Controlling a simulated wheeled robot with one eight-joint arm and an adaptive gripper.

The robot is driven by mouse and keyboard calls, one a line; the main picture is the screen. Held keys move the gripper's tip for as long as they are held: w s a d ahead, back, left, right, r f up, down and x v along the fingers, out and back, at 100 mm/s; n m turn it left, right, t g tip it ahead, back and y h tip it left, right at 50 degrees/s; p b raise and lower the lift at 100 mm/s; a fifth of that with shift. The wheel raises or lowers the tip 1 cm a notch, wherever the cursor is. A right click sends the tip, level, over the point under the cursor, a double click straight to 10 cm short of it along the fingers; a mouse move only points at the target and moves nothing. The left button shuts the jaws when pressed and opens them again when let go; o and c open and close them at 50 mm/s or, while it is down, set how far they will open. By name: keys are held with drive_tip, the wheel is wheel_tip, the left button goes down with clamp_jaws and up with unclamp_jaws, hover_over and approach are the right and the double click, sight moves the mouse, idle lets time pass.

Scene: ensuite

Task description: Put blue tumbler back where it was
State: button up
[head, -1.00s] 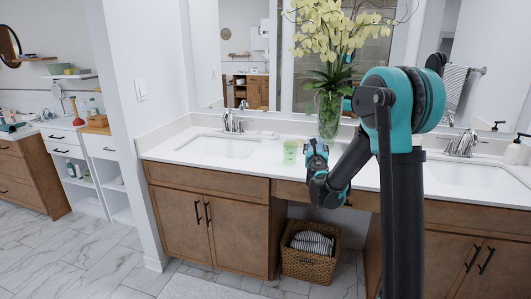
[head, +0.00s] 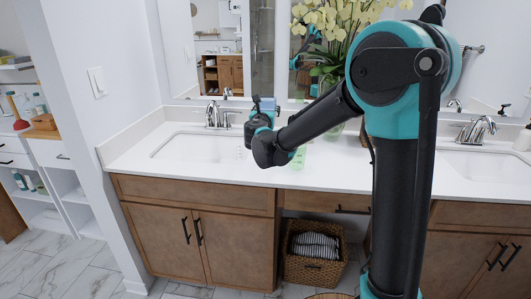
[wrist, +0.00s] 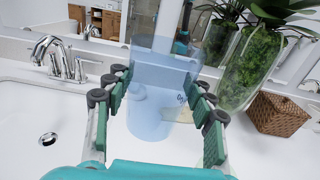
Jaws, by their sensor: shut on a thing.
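The blue tumbler (wrist: 150,100) is clear, pale blue and stands about upright between the fingers of my gripper (wrist: 158,86) in the wrist view. The green pads are shut on its sides. In the head view my gripper (head: 262,128) is over the counter just right of the left sink, and my arm hides most or all of the tumbler. I cannot tell whether its base touches the white counter (head: 225,173).
A pale green cup (head: 299,158) stands right of my gripper, partly hidden by my arm. A glass vase (wrist: 243,68) of orchids and a small woven box (wrist: 278,115) stand to the right. The left sink (head: 195,147) and faucet (wrist: 59,58) are on the left.

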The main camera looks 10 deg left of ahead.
wheel_tip(320, 180, down, 17)
drive_tip(key=shift+f, duration=0.15)
idle(0.5)
drive_tip(key=o, duration=1.3)
drive_tip(key=shift+f, duration=0.1)
drive_tip(key=shift+c, duration=0.2)
drive_tip(key=shift+s, duration=0.3)
drive_tip(key=s, duration=1.1)
drive_tip(key=shift+s+a, duration=0.15)
drive_tip(key=shift+s, duration=0.1)
